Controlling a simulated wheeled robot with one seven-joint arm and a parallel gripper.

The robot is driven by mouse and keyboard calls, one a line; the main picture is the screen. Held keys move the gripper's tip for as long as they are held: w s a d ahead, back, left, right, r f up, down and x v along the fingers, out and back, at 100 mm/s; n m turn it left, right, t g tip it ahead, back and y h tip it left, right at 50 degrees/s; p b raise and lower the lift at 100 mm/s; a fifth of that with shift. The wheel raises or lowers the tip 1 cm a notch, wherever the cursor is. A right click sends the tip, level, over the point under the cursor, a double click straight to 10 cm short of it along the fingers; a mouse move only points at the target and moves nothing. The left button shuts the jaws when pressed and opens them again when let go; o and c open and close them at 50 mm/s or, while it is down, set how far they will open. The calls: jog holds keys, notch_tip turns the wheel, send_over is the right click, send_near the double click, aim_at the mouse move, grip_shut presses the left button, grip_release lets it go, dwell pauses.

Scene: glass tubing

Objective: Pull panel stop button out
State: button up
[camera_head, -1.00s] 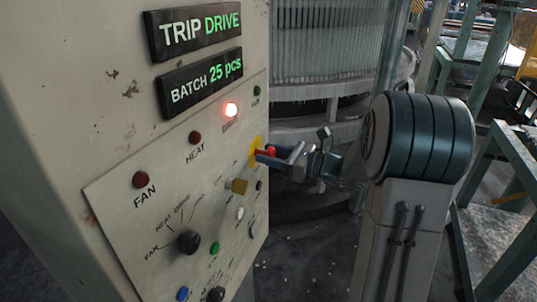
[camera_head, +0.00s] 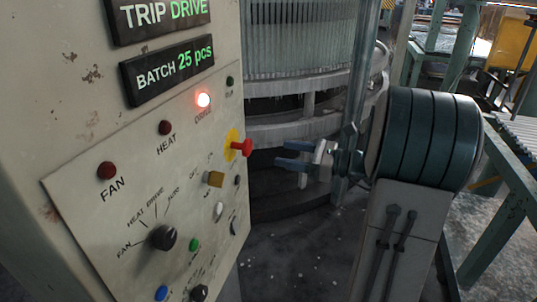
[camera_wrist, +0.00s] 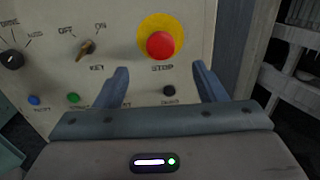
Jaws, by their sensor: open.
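The red stop button (camera_head: 242,147) sits on a yellow round plate (camera_head: 231,141) on the panel's right part. In the wrist view the red button (camera_wrist: 161,45) shows face-on above the word STOP, with the yellow plate (camera_wrist: 145,27) around it. My gripper (camera_head: 284,154) is open and empty, to the right of the button and apart from it. In the wrist view the two blue-grey fingers (camera_wrist: 162,80) stand apart, below the button and to either side of it.
The control panel (camera_head: 130,200) carries several other controls: a key switch (camera_head: 214,179), a black rotary knob (camera_head: 163,237), and a lit red lamp (camera_head: 203,100). A round machine with glass tubing (camera_head: 300,40) stands behind my gripper. A green metal frame (camera_head: 505,205) is at right.

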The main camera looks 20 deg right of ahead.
jog(key=shift+v, duration=1.6)
jog(key=s+a+f+n+g+h, duration=0.25)
jog(key=s+a+n+g, duration=0.2)
jog(key=a, duration=0.25)
jog(key=s+a+f+n+g+h, duration=0.2)
jog(key=s+a+f+n+g, duration=0.15)
jog(key=s+a+n, duration=0.3)
jog(key=s+d+f+n+h, duration=0.1)
jog(key=s+f+n+h, duration=0.1)
jog(key=s+n+h, duration=0.6)
jog(key=n+h, duration=0.2)
jog(key=n, duration=0.4)
jog(key=shift+s+d+f+t, duration=0.2)
jog(key=shift+d+f+t, duration=0.1)
jog(key=shift+f, duration=0.1)
